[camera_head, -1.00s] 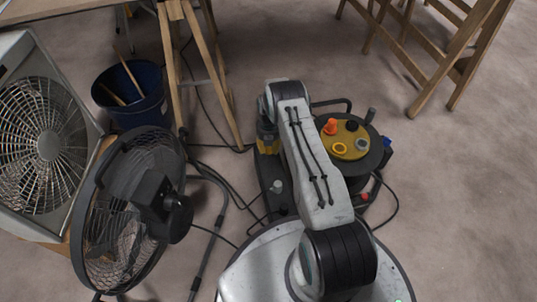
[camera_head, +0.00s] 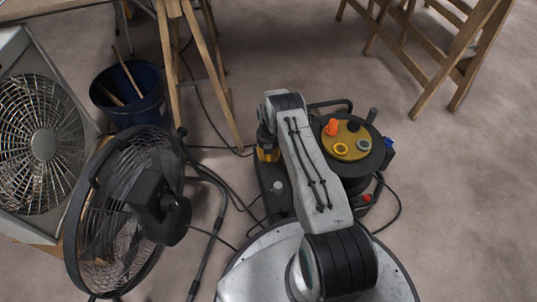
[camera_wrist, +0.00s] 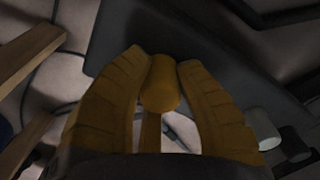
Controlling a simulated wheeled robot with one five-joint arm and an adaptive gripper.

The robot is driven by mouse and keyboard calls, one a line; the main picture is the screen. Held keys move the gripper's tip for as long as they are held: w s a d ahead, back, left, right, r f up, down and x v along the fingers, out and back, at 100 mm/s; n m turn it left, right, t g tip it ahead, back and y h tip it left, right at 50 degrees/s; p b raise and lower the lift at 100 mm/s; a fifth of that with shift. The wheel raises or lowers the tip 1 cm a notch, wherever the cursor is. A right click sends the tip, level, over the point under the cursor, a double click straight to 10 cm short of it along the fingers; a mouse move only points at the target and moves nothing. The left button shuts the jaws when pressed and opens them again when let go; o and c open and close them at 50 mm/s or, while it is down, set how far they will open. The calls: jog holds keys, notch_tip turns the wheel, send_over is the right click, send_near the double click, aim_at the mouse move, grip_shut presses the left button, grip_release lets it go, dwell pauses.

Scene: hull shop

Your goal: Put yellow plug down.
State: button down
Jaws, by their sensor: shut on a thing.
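The yellow plug (camera_wrist: 161,84) is a short cylinder held between the two yellow fingers of my gripper (camera_wrist: 163,68) in the wrist view. The gripper is shut on it. Behind the plug lies a dark grey flat surface (camera_wrist: 215,75); I cannot tell whether the plug touches it. In the head view my gripper (camera_head: 267,150) points down at the left side of a dark machine base (camera_head: 275,187). The plug cannot be made out there.
A round fan (camera_head: 128,210), a box fan (camera_head: 40,140) and a blue bucket (camera_head: 130,97) stand left. Cables cross the floor. Open floor lies right.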

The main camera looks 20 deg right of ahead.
jog(key=c, duration=1)
grip_release()
notch_tip(320, 180, up, 12)
jog(key=p, duration=0.5)
jog(key=shift+r, duration=0.15)
jog(key=s+a+r+m, duration=0.2)
jog(key=s+r+m, duration=0.15)
jog(key=r, duration=0.55)
jog(key=s+a+r+m+t, duration=0.15)
jog(key=r+m, duration=0.25)
jog(key=r, duration=0.5)
jog(key=s+a+r+m, duration=0.3)
jog(key=s+r+m, duration=0.1)
jog(key=r, duration=0.6)
jog(key=shift+s+a+r+m+t, duration=0.1)
jog(key=shift+s+a+r+m, duration=1.25)
jog(key=shift+s, duration=2.7)
jog(key=shift+s+a+r+m+t, duration=0.25)
jog(key=shift+s+r+m, duration=1.2)
jog(key=shift+s+m, duration=2.15)
jog(key=shift+s+a+r+m, duration=0.95)
jog(key=shift+s+r+m, duration=0.6)
jog(key=shift+s, duration=3)
